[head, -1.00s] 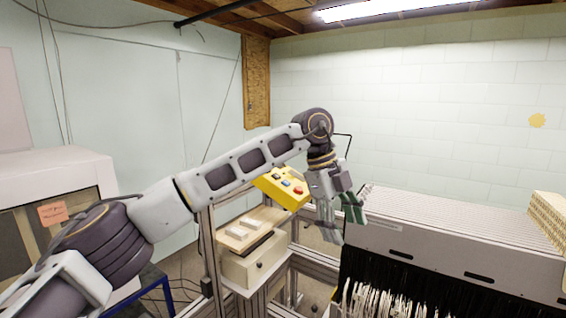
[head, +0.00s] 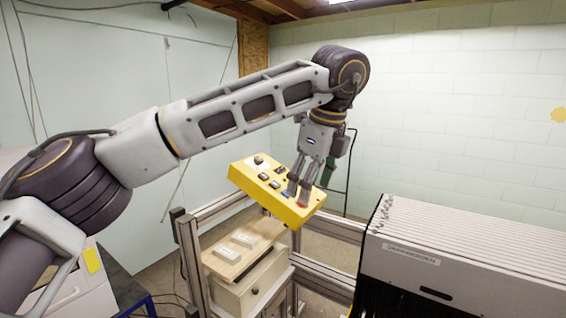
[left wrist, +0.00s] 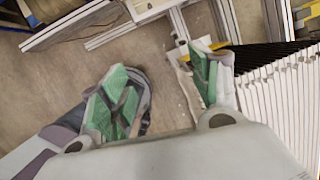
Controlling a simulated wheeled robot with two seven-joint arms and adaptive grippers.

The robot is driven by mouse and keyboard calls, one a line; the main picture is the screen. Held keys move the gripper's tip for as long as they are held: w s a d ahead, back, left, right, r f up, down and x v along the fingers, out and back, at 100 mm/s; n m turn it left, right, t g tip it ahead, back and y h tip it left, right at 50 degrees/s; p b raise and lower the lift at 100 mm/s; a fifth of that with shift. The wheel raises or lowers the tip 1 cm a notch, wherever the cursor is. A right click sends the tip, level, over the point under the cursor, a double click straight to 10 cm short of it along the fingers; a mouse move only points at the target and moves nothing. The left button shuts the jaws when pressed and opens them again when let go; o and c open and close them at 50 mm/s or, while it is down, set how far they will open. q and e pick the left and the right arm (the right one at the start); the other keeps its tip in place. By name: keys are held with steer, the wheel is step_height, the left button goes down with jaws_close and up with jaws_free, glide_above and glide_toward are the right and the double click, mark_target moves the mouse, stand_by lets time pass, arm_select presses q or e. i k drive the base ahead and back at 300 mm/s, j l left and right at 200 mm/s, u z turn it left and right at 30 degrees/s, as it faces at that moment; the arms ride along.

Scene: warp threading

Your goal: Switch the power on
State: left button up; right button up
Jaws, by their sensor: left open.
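A yellow control box (head: 250,181) stands tilted on the metal frame in the middle of the head view. It carries a black knob (head: 258,160), several dark switches, a blue button (head: 287,194) and a red button (head: 301,206). My left gripper (head: 300,189) points down over the box's right end, its fingertips overlapping the blue and red buttons; contact cannot be told. In the left wrist view the gripper (left wrist: 163,88) is open and empty, its green-padded fingers spread above the floor. My right gripper is not seen.
A white-slatted machine (head: 465,235) stands at the right, close to my left gripper. Metal rails (head: 190,262) surround these. Open wall lies behind.

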mark_target(281, 169)
steer(key=i, duration=1.25)
